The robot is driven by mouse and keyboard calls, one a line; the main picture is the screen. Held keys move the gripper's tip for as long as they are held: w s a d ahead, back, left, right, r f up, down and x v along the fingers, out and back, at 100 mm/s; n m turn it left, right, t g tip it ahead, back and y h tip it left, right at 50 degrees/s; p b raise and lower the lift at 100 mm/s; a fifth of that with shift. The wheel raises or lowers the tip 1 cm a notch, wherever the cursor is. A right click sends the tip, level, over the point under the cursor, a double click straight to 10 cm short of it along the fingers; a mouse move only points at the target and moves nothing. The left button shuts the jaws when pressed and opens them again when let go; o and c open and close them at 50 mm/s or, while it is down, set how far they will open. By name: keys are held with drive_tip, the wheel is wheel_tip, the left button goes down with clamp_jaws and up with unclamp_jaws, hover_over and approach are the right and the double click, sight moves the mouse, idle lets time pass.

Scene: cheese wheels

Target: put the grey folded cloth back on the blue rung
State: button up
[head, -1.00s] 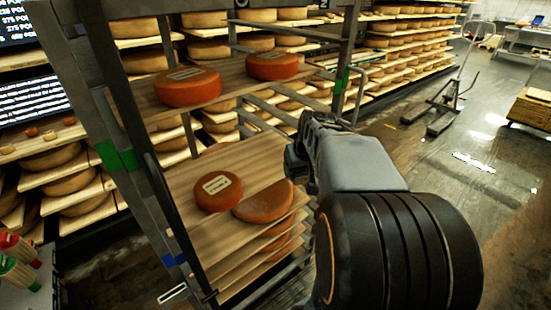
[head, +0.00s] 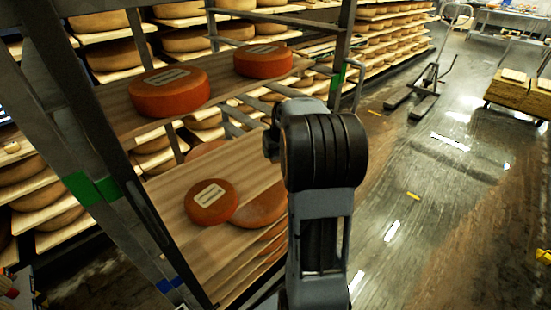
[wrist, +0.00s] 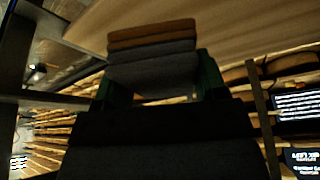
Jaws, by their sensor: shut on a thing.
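In the wrist view a grey folded cloth (wrist: 155,68), with a brownish band along its top, sits between the two green-sided fingers of my gripper (wrist: 160,85). My gripper is shut on it. A pale board's underside is above the cloth in that view. In the head view my arm covers the gripper and the cloth, at the right side of the rack. A blue mark (head: 170,285) shows low on the rack's near left post; the rung at that level is mostly out of view.
The metal rack has green marks (head: 92,188) on its posts. Its upper board (head: 125,112) bears orange cheese wheels (head: 168,92); more wheels (head: 211,202) lie on the lower board (head: 165,190). Shelves of cheese stand behind. The floor (head: 440,190) to the right is largely clear.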

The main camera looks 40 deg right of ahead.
drive_tip(key=shift+w+d+f, duration=0.25)
drive_tip(key=shift+w+f, duration=0.15)
drive_tip(key=shift+f, duration=0.2)
drive_tip(key=shift+w+d+f, duration=0.25)
drive_tip(key=shift+w+f, duration=0.15)
drive_tip(key=shift+f, duration=0.15)
drive_tip(key=shift+w+d+f, duration=0.25)
drive_tip(key=shift+w+f, duration=0.15)
drive_tip(key=shift+f, duration=0.2)
drive_tip(key=shift+w+f, duration=0.1)
drive_tip(key=shift+f, duration=1.45)
drive_tip(key=shift+f, duration=0.1)
drive_tip(key=shift+f+b, duration=0.15)
drive_tip(key=shift+b, duration=0.15)
drive_tip(key=o, duration=0.9)
